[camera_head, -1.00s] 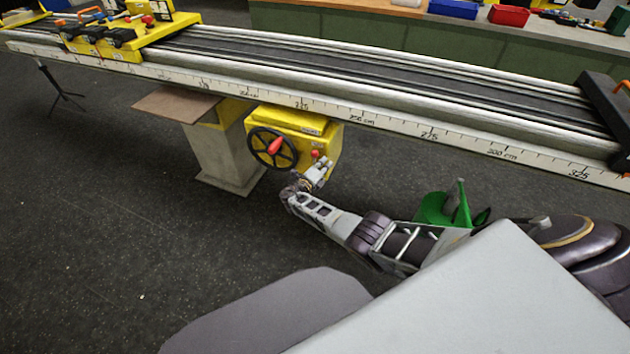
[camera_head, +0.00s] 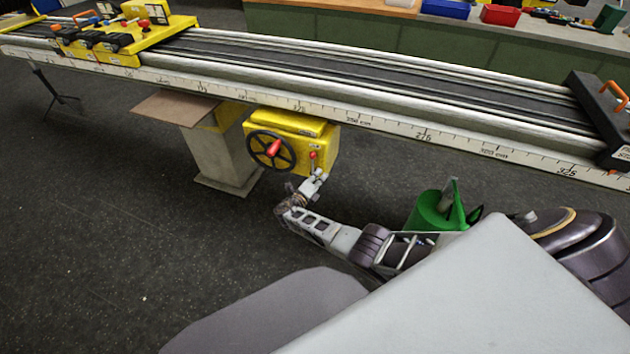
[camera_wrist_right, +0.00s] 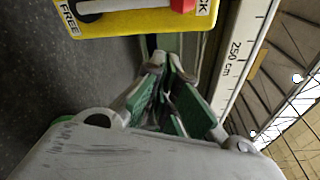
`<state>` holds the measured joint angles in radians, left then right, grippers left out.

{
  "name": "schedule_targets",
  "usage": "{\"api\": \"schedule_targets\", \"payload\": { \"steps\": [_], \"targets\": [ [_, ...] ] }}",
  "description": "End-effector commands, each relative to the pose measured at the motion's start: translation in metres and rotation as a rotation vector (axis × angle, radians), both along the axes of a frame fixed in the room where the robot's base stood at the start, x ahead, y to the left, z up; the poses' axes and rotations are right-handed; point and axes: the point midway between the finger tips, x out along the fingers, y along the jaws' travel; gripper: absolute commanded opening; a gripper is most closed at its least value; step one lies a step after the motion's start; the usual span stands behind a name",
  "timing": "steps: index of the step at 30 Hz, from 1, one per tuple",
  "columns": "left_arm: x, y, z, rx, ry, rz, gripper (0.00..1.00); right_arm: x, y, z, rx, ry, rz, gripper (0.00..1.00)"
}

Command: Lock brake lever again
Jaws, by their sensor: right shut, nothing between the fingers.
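The yellow brake box (camera_head: 318,148) hangs under the rail and carries a black handwheel with a red knob (camera_head: 274,148). The brake lever (camera_head: 313,157), with a red end, stands upright on the box's right part. In the right wrist view the lever's grey rod (camera_wrist_right: 125,4) runs along the yellow plate (camera_wrist_right: 140,23). Its red end (camera_wrist_right: 182,5) is beside lettering ending in "CK", and "FREE" is at the plate's other end. My right gripper (camera_head: 316,178) is just below the lever, apart from it, shut and empty. My left gripper is out of view.
The long rail (camera_head: 380,92) with its centimetre scale runs above the box, close to my right gripper in the wrist view. A concrete pillar (camera_head: 222,157) stands left of the box. The floor in front is clear.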

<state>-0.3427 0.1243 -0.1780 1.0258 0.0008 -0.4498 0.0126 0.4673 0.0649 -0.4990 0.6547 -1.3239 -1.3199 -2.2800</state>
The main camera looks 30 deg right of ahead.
Motion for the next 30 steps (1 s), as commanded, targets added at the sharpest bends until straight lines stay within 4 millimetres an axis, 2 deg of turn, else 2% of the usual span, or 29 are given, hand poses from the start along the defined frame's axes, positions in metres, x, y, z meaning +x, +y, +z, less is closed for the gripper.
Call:
{"api": "schedule_targets", "payload": {
  "steps": [3,9,30],
  "targets": [
    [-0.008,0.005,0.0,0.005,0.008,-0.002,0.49,-0.009,0.014,0.002,0.002,0.001,0.001,0.0],
    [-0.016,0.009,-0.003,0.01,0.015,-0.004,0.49,-0.017,0.028,0.002,0.0,0.001,0.0,0.0],
    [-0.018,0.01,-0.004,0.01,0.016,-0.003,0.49,-0.018,0.031,0.002,0.0,0.001,-0.001,0.0]
  ]
}}
